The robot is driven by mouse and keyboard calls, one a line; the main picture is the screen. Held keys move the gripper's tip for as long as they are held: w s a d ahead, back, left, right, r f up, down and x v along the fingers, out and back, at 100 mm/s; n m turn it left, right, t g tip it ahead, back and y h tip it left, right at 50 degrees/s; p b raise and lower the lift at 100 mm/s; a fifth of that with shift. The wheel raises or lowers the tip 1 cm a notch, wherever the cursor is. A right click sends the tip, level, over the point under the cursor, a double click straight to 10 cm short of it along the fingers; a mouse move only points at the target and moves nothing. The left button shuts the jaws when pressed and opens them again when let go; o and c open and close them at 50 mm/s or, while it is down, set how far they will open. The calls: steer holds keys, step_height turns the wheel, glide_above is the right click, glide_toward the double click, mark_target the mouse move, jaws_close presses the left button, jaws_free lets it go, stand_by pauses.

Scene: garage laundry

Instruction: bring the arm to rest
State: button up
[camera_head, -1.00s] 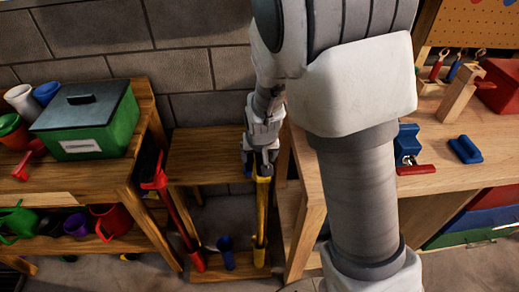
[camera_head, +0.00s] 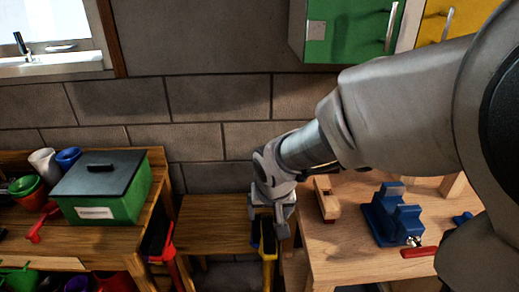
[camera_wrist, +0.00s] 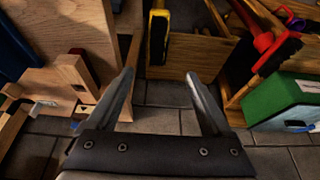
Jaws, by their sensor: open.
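My gripper (camera_head: 272,228) is in front of the wall, above the low wooden rack between the two benches, and my arm reaches to it from the right. In the wrist view its two fingers (camera_wrist: 160,88) are spread wide with nothing between them. A yellow-and-black tool (camera_head: 268,262) stands upright at the rack below the gripper. In the wrist view this tool (camera_wrist: 158,38) shows beyond the fingertips, apart from them. The gripper partly hides the tool's top in the head view.
A green box with a dark lid (camera_head: 103,190) and cups stand on the left bench. A red tool (camera_head: 168,250) leans beside that bench. On the right bench (camera_head: 335,258) are a wooden clamp (camera_head: 326,200) and a blue vise (camera_head: 392,215). Green and yellow cabinets hang above.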

steer(key=s+d+r, duration=0.4)
steer(key=s+r, duration=0.2)
steer(key=s, duration=0.2)
steer(key=s+d+r+t+p, duration=0.1)
steer(key=s+d+r, duration=0.4)
steer(key=s+r, duration=0.2)
steer(key=shift+s+d, duration=0.2)
steer(key=shift+s, duration=0.25)
stand_by(0.7)
